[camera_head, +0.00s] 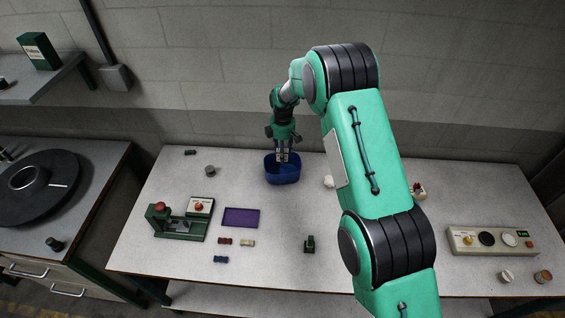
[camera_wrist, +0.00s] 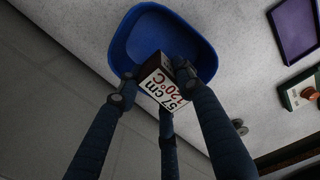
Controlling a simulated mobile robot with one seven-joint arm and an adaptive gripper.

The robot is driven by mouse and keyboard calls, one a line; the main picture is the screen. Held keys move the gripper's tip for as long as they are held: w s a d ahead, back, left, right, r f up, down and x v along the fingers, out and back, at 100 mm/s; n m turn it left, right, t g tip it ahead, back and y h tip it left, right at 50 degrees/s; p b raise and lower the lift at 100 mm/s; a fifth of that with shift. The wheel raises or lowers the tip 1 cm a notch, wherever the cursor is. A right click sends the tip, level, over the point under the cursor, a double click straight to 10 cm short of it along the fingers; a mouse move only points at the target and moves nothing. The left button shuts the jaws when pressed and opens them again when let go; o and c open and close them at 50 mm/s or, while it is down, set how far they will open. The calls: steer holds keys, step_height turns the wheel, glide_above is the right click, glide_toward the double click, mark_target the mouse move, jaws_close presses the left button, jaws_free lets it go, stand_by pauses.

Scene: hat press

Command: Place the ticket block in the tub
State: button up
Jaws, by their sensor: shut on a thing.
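The blue tub (camera_head: 283,176) stands on the grey table near the wall, left of my arm. My gripper (camera_head: 283,155) points down over the tub. In the wrist view my gripper (camera_wrist: 155,95) is shut on the ticket block (camera_wrist: 162,85), a small block with a white face printed "57 cm 120°C" and dark sides. The block overlaps the near rim of the tub (camera_wrist: 135,50) in that view. I cannot tell exactly how far above the tub floor it hangs. In the head view the block is hardly visible between the fingers.
A purple tray (camera_head: 241,218) lies left of the tub, with small blocks (camera_head: 225,241) in front. A green press device (camera_head: 182,222) stands further left. A control panel (camera_head: 490,240) is at the right. The table around the tub is mostly clear.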

stand_by(0.3)
glide_toward(283, 168)
steer(key=shift+s+f, duration=1.25)
steer(key=shift+s, duration=0.2)
steer(key=shift+f, duration=0.1)
steer(key=shift+f, duration=1.8)
steer(key=shift+f, duration=0.1)
steer(key=o, duration=1.2)
steer(key=shift+c, duration=0.2)
step_height(283, 168, up, 12)
steer(key=shift+r, duration=0.1)
